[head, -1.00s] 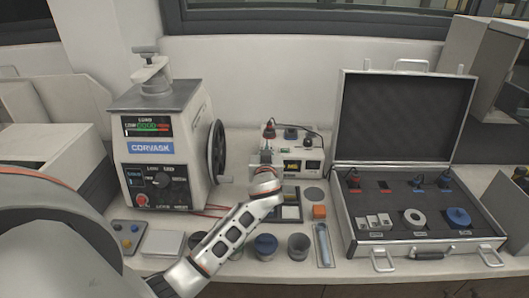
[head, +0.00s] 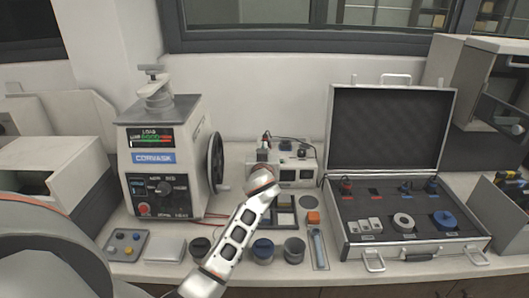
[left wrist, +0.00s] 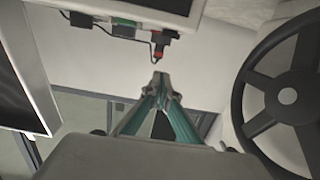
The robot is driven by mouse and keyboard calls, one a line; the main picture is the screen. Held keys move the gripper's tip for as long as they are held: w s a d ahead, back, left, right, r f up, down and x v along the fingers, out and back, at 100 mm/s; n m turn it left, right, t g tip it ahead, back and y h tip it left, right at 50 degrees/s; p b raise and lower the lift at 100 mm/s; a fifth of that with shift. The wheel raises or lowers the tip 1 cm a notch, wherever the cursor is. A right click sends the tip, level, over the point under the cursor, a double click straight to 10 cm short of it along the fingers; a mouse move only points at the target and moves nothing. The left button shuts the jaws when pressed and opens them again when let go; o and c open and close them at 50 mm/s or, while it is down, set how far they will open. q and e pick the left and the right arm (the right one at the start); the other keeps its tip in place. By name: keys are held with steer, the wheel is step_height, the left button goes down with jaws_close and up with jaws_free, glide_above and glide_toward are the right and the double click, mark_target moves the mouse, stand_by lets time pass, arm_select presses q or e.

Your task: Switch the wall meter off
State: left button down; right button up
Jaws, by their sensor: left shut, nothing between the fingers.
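The wall meter (head: 290,160) is a white box at the back of the bench, right of the press. Its two small display windows look dark in the head view. Black and red plugs with leads sit on its top. My left gripper (head: 263,152) is at the meter's left front, partly hidden by its own wrist. In the left wrist view my left gripper (left wrist: 160,78) is shut and empty. Its tips point at a red and black plug (left wrist: 160,42) at the edge of the meter (left wrist: 150,8), with a small gap. I cannot make out a switch.
The press (head: 165,150) stands left of the meter. Its handwheel (head: 216,160) is close to my left arm and large in the left wrist view (left wrist: 288,97). An open case (head: 392,120) is at the right.

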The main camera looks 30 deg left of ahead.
arm_select(q)
steer(key=r+v, duration=0.1)
steer(key=v, duration=0.7)
steer(key=shift+a+r, duration=0.15)
steer(key=shift+a, duration=0.05)
arm_select(e)
steer(key=shift+w+a+r, duration=0.1)
steer(key=shift+w+a, duration=0.15)
steer(key=shift+a, duration=0.5)
arm_select(q)
steer(key=shift+d, duration=0.1)
arm_select(e)
steer(key=shift+s+d, duration=0.1)
steer(key=shift+s, duration=0.05)
